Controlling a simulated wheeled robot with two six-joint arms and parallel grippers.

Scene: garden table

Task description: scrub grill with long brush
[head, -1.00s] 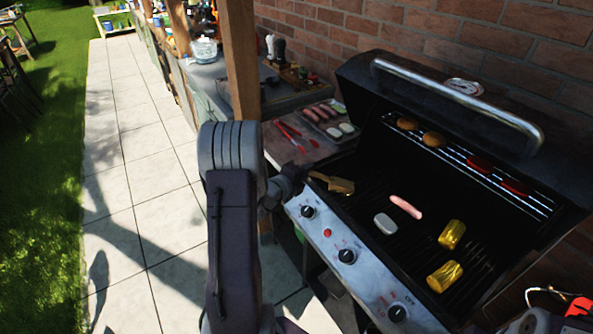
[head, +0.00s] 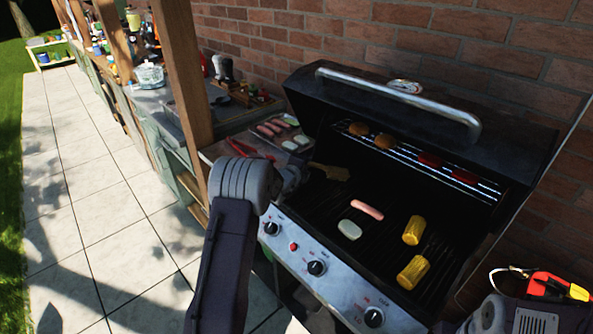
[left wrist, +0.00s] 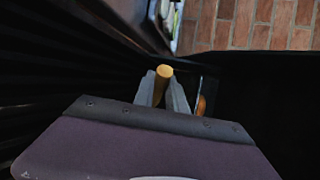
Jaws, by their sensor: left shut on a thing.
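The long brush (head: 331,172) has a tan-gold head, seen in the head view over the left part of the dark grill grate (head: 318,203). My left gripper (head: 303,168) is at the grill's left side, partly hidden behind my own arm. In the left wrist view, the gripper's two grey fingers (left wrist: 167,88) are shut on the brush's round wooden handle (left wrist: 163,72). I cannot tell whether the brush head touches the grate.
A sausage (head: 367,210), a pale oval piece (head: 349,229) and two corn pieces (head: 413,230) lie on the grate. Buns and red pieces lie on the upper rack (head: 447,180). The open lid (head: 400,100) stands behind. A food tray (head: 280,131) and red tongs (head: 245,149) are left.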

